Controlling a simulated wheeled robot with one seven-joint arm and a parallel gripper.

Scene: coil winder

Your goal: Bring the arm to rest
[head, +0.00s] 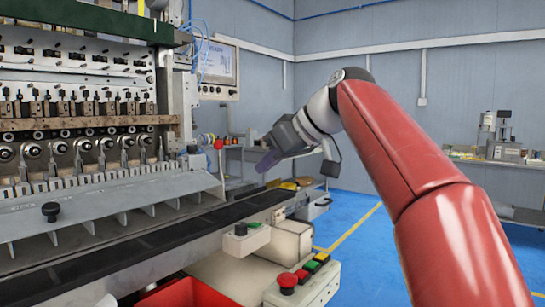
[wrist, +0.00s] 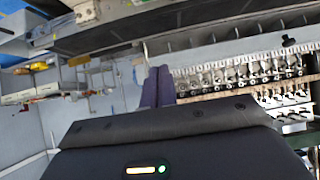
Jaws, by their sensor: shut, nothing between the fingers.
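My red arm rises from the lower right of the head view and bends over toward the middle. My gripper (head: 264,166) hangs at its end, in the air to the right of the coil winder (head: 90,120). In the wrist view the two purple fingers (wrist: 157,87) lie side by side with no object between them, so the gripper is shut and empty. The fingers touch nothing that I can see. The wrist view is strongly tilted, with the winder's row of spindles (wrist: 240,75) on its right.
A control box with a red button (head: 288,282) stands low in front of the winder. A screen panel (head: 218,68) hangs at the winder's right end. A bench (head: 505,160) stands at the far right. The blue floor (head: 355,240) between is clear.

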